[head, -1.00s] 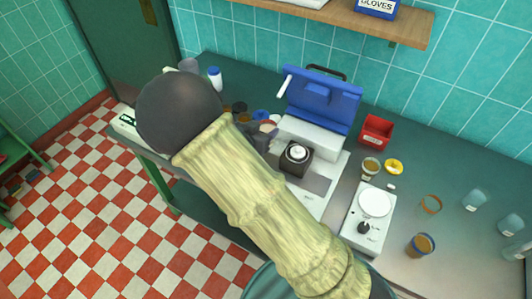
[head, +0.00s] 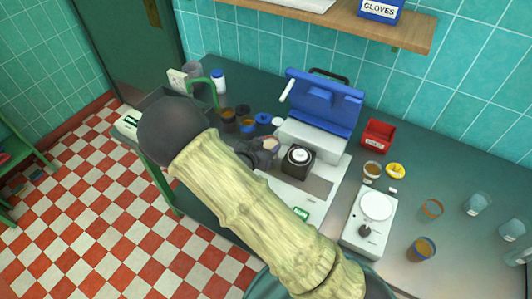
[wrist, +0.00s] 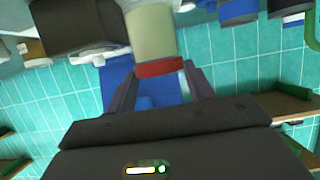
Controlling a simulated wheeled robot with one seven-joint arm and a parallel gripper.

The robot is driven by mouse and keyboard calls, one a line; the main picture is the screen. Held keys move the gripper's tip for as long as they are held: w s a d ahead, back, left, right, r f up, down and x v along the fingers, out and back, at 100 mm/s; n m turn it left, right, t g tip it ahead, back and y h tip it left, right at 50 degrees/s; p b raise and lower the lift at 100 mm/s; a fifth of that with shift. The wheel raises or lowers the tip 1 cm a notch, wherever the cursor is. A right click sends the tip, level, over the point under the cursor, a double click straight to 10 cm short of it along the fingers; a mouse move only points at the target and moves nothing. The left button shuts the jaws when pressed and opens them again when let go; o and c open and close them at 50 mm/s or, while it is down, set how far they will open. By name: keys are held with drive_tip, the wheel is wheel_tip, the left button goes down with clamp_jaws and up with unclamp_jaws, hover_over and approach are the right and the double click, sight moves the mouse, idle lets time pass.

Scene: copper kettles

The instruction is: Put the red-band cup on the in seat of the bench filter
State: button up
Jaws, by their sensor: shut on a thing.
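The red-band cup (wrist: 155,35) is pale, with a red band round the end near my gripper. In the wrist view my gripper (wrist: 160,80) is shut on it, one finger on each side of the band. In the head view my gripper (head: 262,152) is beside the dark block of the bench filter, to its left, and a pale bit of the cup (head: 271,144) shows there. The bench filter (head: 310,140) is white with a raised blue lid (head: 325,100) and a dark block with a round white top (head: 298,157). I cannot tell which part is the in seat.
Several jars (head: 246,121) stand left of the filter. A red box (head: 378,134), a scale with a round white plate (head: 376,206), small open cups (head: 423,248) and clear vessels (head: 478,203) stand to the right. A wooden shelf (head: 350,22) runs above the bench.

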drive_tip(key=shift+f+p, duration=0.35)
drive_tip(key=shift+f, duration=1.7)
drive_tip(key=shift+f, duration=0.15)
drive_tip(key=o, duration=1.1)
